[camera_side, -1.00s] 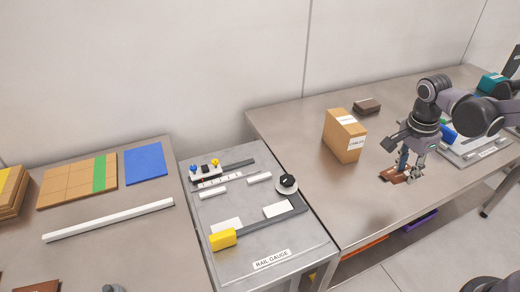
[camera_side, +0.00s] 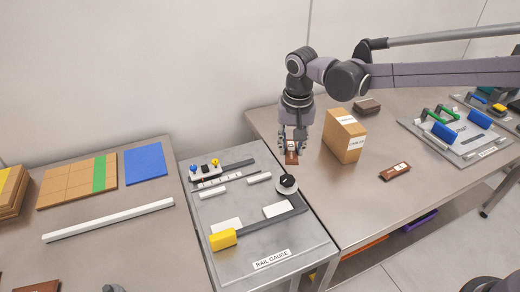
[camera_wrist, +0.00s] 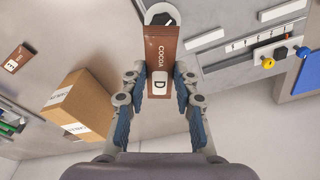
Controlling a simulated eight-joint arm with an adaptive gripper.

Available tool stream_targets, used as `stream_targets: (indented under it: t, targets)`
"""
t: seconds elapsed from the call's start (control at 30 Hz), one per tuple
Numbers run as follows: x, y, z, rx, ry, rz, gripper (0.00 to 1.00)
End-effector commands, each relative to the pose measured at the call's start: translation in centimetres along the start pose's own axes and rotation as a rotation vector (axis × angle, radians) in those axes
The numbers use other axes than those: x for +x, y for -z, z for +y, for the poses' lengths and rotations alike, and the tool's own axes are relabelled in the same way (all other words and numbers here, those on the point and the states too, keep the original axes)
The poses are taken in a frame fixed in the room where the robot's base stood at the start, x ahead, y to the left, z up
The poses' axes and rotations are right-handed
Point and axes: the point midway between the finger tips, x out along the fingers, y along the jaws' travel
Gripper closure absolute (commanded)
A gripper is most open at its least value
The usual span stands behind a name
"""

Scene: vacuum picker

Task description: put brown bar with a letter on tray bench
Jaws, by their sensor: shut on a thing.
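My gripper (camera_side: 292,146) is shut on a brown bar (camera_side: 292,159) and holds it above the left end of the right-hand bench, beside the rail gauge table. In the wrist view this bar (camera_wrist: 163,50) is between the fingers, marked COCOA with a white tile bearing the letter D. A second brown bar with a white label (camera_side: 395,171) lies on the right-hand bench; it also shows in the wrist view (camera_wrist: 19,58), its letter too small to read. I cannot read a tray bench label on any table.
A cardboard box (camera_side: 345,136) stands right of my gripper. The rail gauge table (camera_side: 250,240) has a black knob (camera_side: 287,183) and a yellow block (camera_side: 223,239). The left table (camera_side: 110,250) holds a white rail (camera_side: 108,220), a tan panel (camera_side: 75,183) and a blue mat (camera_side: 145,163).

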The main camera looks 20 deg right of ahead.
Motion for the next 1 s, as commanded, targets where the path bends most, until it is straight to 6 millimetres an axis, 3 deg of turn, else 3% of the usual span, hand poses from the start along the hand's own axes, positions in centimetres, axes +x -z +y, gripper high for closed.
stream_targets:
  t: [0.03,0.2,0.4,0.63,1.0]
  targets:
    - [0.1,-0.8,-2.6,-0.083,0.012,0.0,0.98]
    - [0.6,-3.7,-9.9,-0.355,0.049,0.005,0.98]
    - [1.1,-8.1,-16.8,-0.633,0.088,0.014,0.98]
    - [1.4,-11.5,-20.8,-0.808,0.112,0.021,0.98]
    - [4.0,-15.8,-24.8,-0.842,0.116,0.023,0.98]
